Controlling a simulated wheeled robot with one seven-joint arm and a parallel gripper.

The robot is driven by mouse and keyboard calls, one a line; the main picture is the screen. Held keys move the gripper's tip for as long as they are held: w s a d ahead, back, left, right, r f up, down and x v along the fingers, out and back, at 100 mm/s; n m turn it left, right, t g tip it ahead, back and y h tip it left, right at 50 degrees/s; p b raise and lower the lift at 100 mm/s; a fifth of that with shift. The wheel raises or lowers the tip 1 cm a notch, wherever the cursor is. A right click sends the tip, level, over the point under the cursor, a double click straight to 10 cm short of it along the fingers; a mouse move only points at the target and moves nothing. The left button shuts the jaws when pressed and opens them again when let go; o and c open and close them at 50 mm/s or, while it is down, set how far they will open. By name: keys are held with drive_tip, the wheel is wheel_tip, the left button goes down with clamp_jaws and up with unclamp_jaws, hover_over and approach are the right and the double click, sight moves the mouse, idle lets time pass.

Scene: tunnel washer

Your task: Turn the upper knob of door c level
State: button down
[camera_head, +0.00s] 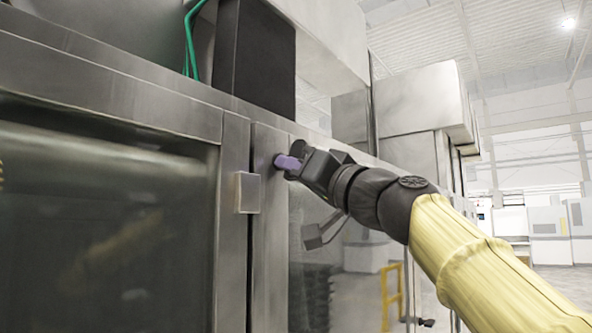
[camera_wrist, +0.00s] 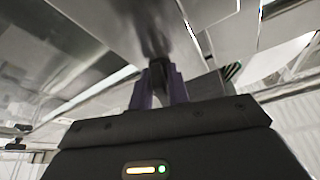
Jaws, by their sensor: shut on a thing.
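My gripper (camera_head: 287,163), with purple fingers, is at the upper part of a narrow steel door frame, shut on a small dark knob. In the wrist view my gripper (camera_wrist: 159,88) has the dark upper knob (camera_wrist: 157,70) between its two fingers. In the head view the fingers and the gripper body mostly hide the knob, so I cannot tell its angle there. The door (camera_head: 267,235) is brushed steel with a glass pane to the right of its frame. I see no door letter.
A square metal block (camera_head: 248,192) sits on the frame just left of my gripper. A large dark window (camera_head: 100,225) fills the left. A black box (camera_head: 254,55) and green cables (camera_head: 189,40) are above. A yellow rail (camera_head: 391,295) shows at the lower right.

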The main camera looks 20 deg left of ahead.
drive_tip(key=m, duration=0.1)
drive_tip(key=m+t+h+p, duration=0.1)
drive_tip(key=m, duration=0.1)
drive_tip(key=r+m+h+p, duration=0.1)
drive_tip(key=m, duration=0.1)
drive_tip(key=shift+s+a, duration=0.1)
drive_tip(key=shift+s, duration=0.2)
drive_tip(key=m+h+p, duration=0.1)
drive_tip(key=m+p, duration=0.1)
drive_tip(key=m+t+p, duration=0.1)
drive_tip(key=m+p, duration=0.1)
drive_tip(key=shift+s+r+m+h, duration=0.1)
drive_tip(key=shift+s+m+h, duration=0.05)
drive_tip(key=shift+m+h, duration=0.25)
drive_tip(key=m+h+p, duration=0.1)
drive_tip(key=m+p, duration=0.1)
drive_tip(key=shift+a+r+m, duration=0.1)
drive_tip(key=shift+m, duration=0.3)
drive_tip(key=shift+r+m+g+h, duration=0.15)
drive_tip(key=shift+m+h, duration=0.2)
drive_tip(key=shift+m, duration=0.55)
drive_tip(key=shift+m+g+h, duration=0.15)
drive_tip(key=shift+m+h, duration=0.2)
drive_tip(key=shift+m, duration=0.55)
drive_tip(key=c, duration=1.5)
unclamp_jaws()
drive_tip(key=shift+s, duration=0.1)
